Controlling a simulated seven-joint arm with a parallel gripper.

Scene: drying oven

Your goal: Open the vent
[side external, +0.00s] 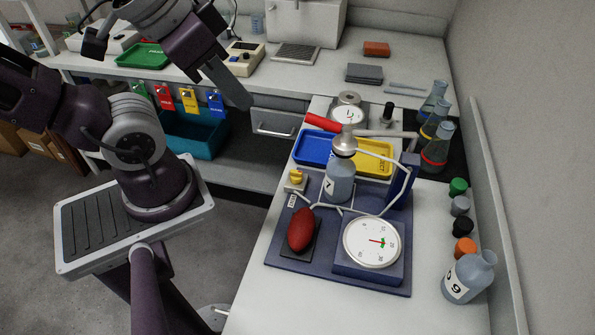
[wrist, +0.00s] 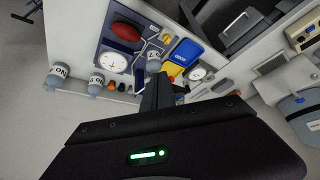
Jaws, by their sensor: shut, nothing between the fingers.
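A dark blue base plate (side external: 283,251) carries a bottle (side external: 340,182) with a metal top, a red bulb (side external: 301,230), a round dial gauge (side external: 371,242) and thin tubing. A small yellow knob (side external: 296,177) sits on a pale block at the plate's left edge; it may be the vent, but I cannot read a label. In the wrist view the bulb (wrist: 130,31), gauge (wrist: 112,62) and yellow knob (wrist: 166,38) show beyond the fingers. My gripper (side external: 242,100) is shut and empty, up and left of the plate, touching nothing. Its fingers (wrist: 157,82) hide part of the bench in the wrist view.
A red-handled lever (side external: 322,122) stands behind the bottle, by blue (side external: 313,148) and yellow (side external: 375,160) trays. Flasks (side external: 437,145), several caps and a labelled bottle (side external: 470,277) line the right side. The bench's front (side external: 300,305) is clear.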

